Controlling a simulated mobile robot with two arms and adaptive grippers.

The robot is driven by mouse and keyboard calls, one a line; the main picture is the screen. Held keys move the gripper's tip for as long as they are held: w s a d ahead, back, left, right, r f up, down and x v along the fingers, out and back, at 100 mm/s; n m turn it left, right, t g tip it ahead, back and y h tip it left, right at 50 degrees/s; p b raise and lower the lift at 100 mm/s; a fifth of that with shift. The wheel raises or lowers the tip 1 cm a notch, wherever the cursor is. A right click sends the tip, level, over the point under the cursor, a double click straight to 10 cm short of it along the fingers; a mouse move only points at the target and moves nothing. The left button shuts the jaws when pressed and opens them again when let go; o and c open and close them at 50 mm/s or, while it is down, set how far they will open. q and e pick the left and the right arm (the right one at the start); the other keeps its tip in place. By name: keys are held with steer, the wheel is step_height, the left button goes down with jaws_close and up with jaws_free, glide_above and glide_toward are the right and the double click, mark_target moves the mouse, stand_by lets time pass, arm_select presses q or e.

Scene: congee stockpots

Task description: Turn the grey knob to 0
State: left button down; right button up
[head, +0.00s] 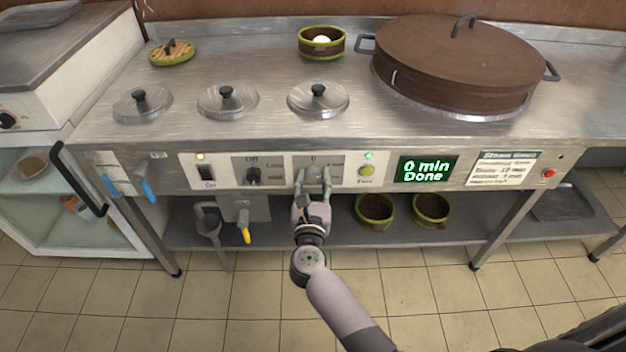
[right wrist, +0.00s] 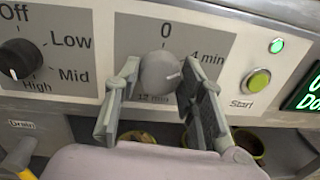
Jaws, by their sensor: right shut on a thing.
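The grey knob (right wrist: 160,69) sits on a grey dial plate in the right wrist view, with 0 printed above it, 4 min to its upper right and 12 min below. My right gripper (right wrist: 161,76) is shut on the knob, one finger on each side; in the head view the gripper (head: 313,174) reaches the panel from below and mostly hides the knob. The green display (head: 427,170) reads "0 min Done". My left gripper is not in view.
A black knob (head: 254,175) marked Off, Low, Mid and High is to the left. A green Start button (head: 366,170) with a lit green lamp is to the right. A large brown lidded pot (head: 455,65) and several round lids stand on the counter above.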

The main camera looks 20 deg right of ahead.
steer(key=shift+c, duration=0.6)
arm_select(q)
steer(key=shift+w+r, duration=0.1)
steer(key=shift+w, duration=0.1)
arm_select(e)
steer(key=shift+n, duration=0.3)
steer(key=n+p, duration=0.4)
steer(key=n, duration=0.6)
steer(key=shift+a+t, duration=0.15)
steer(key=shift+t, duration=0.15)
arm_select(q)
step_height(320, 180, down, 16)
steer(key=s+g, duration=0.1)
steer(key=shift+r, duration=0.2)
arm_select(e)
steer(key=shift+f+n, duration=0.15)
steer(key=shift+n, duration=0.85)
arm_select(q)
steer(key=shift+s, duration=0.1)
arm_select(e)
steer(key=o, duration=1.1)
steer(key=shift+o, duration=0.2)
